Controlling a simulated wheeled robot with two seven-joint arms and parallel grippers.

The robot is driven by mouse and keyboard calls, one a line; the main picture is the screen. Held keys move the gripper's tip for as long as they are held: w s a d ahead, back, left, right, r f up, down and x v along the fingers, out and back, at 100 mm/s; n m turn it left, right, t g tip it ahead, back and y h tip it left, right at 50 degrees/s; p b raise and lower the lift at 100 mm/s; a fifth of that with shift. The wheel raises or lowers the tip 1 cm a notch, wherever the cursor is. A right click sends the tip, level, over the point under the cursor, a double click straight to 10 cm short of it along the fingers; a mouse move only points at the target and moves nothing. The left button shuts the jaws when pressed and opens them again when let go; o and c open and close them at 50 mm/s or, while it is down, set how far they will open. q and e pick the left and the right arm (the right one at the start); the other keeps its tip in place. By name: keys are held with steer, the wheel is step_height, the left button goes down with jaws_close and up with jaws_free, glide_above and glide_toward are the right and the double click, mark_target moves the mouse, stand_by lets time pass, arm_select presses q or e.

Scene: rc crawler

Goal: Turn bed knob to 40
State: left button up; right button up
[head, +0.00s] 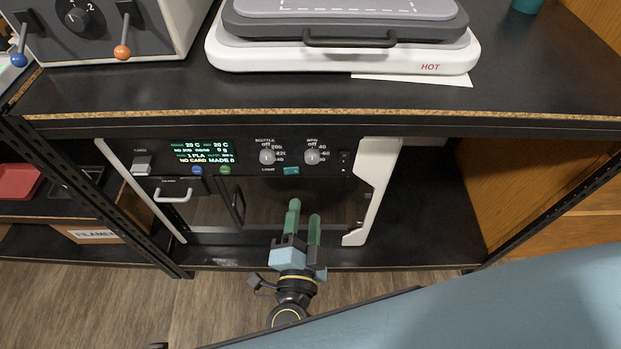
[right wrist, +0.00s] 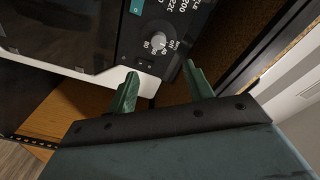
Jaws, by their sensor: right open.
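The bed knob (head: 312,157) is a small grey-white dial on the black front panel of the printer, with "off" above it and 40, 60 and a lower mark down its right side. Its pointer is too small to read surely. It also shows in the right wrist view (right wrist: 158,40), beyond the fingertips. My right gripper (head: 304,211) is open and empty, below and in front of the panel, apart from the knob. In the right wrist view its green fingers (right wrist: 160,70) stand to either side below the knob. My left gripper is not in view.
The nozzle knob (head: 267,157) sits left of the bed knob, with a teal button (head: 291,171) between and below them. The lit display (head: 203,152) reads 20 C twice. The shelf edge (head: 400,122) overhangs the panel. A hot press (head: 340,50) stands on top.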

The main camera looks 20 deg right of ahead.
mark_target(311, 161)
steer(key=b+x, duration=0.1)
steer(key=x, duration=0.5)
steer(key=b+x, duration=0.1)
steer(key=x, duration=0.4)
steer(key=shift+w+d+f, duration=0.15)
steer(key=shift+w+f, duration=0.1)
steer(key=shift+w, duration=0.1)
steer(key=shift+x, duration=0.8)
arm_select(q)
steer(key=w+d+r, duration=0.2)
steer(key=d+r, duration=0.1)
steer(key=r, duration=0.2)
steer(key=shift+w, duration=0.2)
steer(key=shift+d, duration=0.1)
arm_select(e)
steer(key=c, duration=1)
